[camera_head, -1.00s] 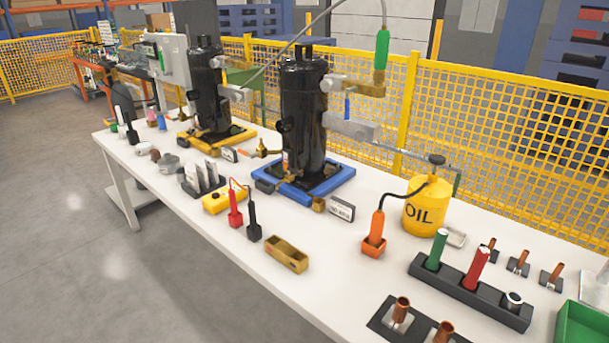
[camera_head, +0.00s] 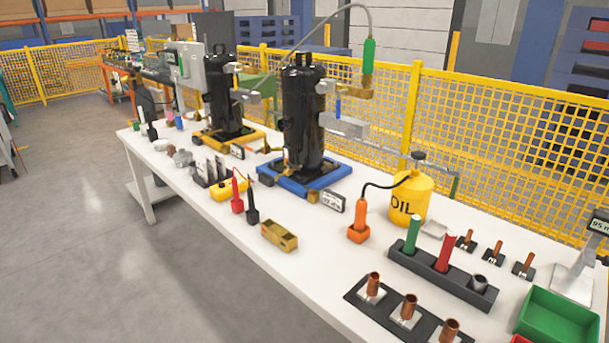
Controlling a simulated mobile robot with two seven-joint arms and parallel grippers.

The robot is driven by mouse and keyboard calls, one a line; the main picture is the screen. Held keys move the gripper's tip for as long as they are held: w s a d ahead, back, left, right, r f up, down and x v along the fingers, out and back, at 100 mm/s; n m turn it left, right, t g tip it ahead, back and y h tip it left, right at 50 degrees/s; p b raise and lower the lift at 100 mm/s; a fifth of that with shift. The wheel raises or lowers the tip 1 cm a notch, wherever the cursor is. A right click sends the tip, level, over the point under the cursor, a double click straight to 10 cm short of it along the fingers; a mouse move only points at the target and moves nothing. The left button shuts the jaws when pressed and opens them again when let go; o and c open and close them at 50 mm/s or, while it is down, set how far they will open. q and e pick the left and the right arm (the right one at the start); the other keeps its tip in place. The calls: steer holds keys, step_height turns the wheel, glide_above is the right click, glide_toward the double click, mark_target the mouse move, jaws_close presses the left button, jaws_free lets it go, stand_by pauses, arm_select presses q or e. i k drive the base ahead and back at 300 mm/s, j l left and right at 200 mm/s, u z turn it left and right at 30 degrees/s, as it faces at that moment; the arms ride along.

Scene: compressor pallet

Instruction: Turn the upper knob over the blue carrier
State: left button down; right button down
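A tall black compressor (camera_head: 303,120) stands upright on the blue carrier (camera_head: 322,187) on the white table. At its upper right, a grey block (camera_head: 325,87) leads to a brass fitting (camera_head: 359,91). A green-sleeved hose end (camera_head: 369,56) rises from this fitting, with a grey hose arching left. A lower grey block (camera_head: 343,126) juts out to the right, with a small blue part just above it. The upper knob is too small to tell apart from the fittings. Neither of my grippers shows in the head view.
A second black compressor (camera_head: 222,95) stands on a yellow carrier (camera_head: 228,145) to the left. In front are probes, a brass tray (camera_head: 279,236), an orange tool (camera_head: 359,222), a yellow oil can (camera_head: 411,197) and a black rack (camera_head: 442,274). Yellow mesh fencing (camera_head: 480,130) runs behind the table.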

mark_target(322, 88)
steer(key=i+j+z, duration=0.1)
steer(key=z, duration=1.1)
steer(key=j+z, duration=0.7)
steer(key=k+j+z, duration=0.2)
steer(key=j, duration=0.15)
steer(key=j+z, duration=0.2)
steer(key=k+j, duration=0.15)
steer(key=j, duration=0.25)
steer(key=k+j+z, duration=0.1)
steer(key=j, duration=0.3)
steer(key=k+j+z, duration=0.1)
steer(key=j, duration=0.3)
steer(key=k+j, duration=0.3)
